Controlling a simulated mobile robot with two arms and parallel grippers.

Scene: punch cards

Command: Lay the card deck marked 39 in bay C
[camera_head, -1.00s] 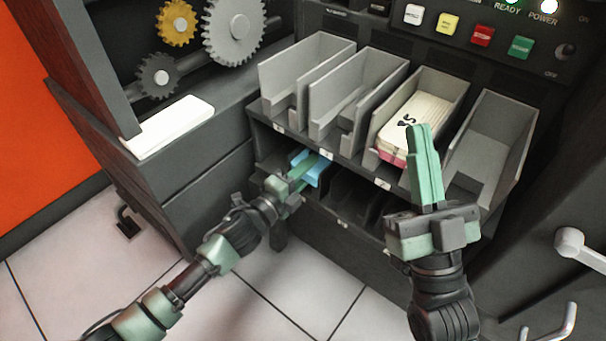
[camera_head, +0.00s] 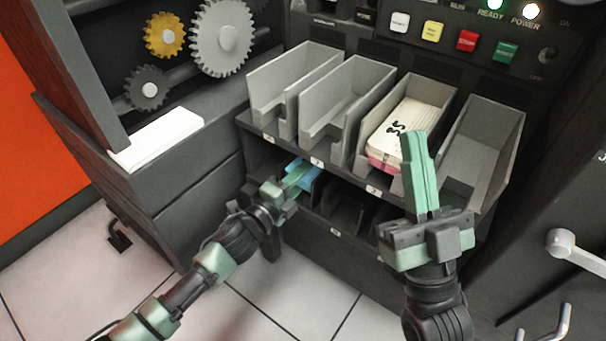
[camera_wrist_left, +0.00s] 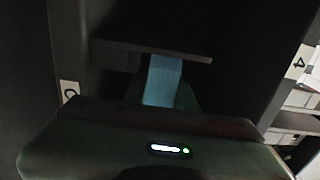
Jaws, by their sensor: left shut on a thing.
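My left gripper (camera_head: 298,172) reaches into a lower bay under the front shelf edge. It is shut on a blue card deck (camera_head: 308,179), whose mark I cannot read. The deck's blue face shows in the left wrist view (camera_wrist_left: 162,80), under a dark ledge. A label (camera_wrist_left: 70,91) beside this bay looks like a C, seen sideways. A white deck with a pink lower edge (camera_head: 412,122) lies in an upper tray; its black number looks like 35, but is not certain. My right gripper (camera_head: 410,140) looks shut and empty, in front of that tray.
Several grey open trays (camera_head: 300,75) stand in a row on the shelf; the others look empty. Dark lower bays (camera_head: 345,205) lie beneath. A white block (camera_head: 158,137) rests on the left ledge near gears. A button panel (camera_head: 465,40) is above, and a lever (camera_head: 580,248) at right.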

